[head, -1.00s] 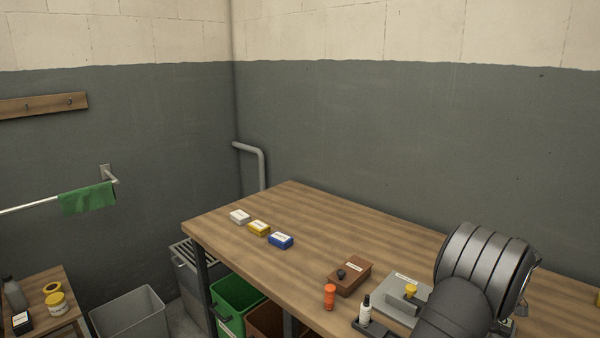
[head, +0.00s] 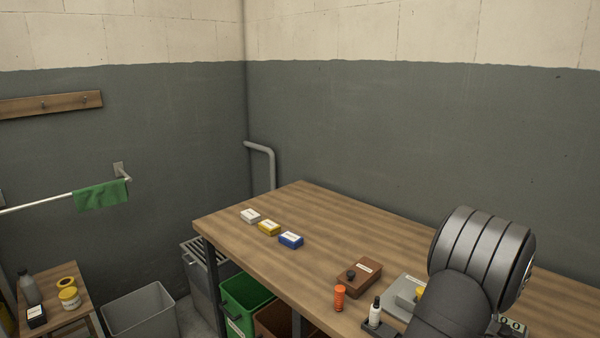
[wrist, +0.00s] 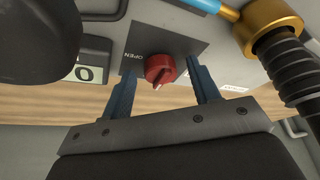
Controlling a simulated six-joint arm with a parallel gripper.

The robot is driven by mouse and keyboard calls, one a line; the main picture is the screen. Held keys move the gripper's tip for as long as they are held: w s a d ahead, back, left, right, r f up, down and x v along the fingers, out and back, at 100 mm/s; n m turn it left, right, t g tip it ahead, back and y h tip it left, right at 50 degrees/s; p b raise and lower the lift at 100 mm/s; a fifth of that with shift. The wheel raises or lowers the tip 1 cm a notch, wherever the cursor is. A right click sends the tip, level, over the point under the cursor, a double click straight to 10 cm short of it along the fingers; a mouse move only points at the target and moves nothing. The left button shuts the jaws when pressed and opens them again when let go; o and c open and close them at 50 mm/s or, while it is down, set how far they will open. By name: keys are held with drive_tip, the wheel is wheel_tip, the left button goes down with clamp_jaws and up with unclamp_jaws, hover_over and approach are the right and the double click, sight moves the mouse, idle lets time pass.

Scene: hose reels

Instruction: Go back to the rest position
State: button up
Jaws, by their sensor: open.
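My gripper (wrist: 160,95) shows in the wrist view with its two dark blue-grey fingers apart. Between and just beyond the fingertips is a red knob (wrist: 160,69) on a dark plate marked OPEN. I cannot tell whether the fingers touch the knob, but they stand on either side of it with gaps. In the head view only a dark, rounded part of my arm shows at the lower right; the gripper is hidden there.
A wooden bench (head: 330,215) carries white, yellow and blue boxes, a brown box (head: 359,277), an orange cylinder (head: 339,297) and a white bottle (head: 375,311). Bins (head: 140,312) stand below left. In the wrist view, a brass fitting (wrist: 268,22) with a black ribbed hose is close at right.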

drive_tip(key=shift+w+a+m+h, duration=0.15)
drive_tip(key=shift+m+h, duration=0.65)
drive_tip(key=shift+m, duration=1.4)
drive_tip(key=shift+a+m+g+h, duration=0.1)
drive_tip(key=shift+m+g+h, duration=0.25)
drive_tip(key=shift+m, duration=0.65)
drive_tip(key=shift+a+m+g+h, duration=0.1)
drive_tip(key=shift+m+g+h, duration=0.25)
drive_tip(key=shift+m, duration=0.65)
drive_tip(key=o, duration=1)
drive_tip(key=shift+w, duration=0.1)
drive_tip(key=shift+c, duration=0.2)
drive_tip(key=s+a+r+n, duration=0.1)
drive_tip(key=s+a+r, duration=0.1)
drive_tip(key=s+r, duration=0.75)
drive_tip(key=s+a+r, duration=0.2)
drive_tip(key=s+r, duration=0.5)
drive_tip(key=r, duration=0.6)
drive_tip(key=x, duration=0.9)
drive_tip(key=shift+w+f, duration=0.2)
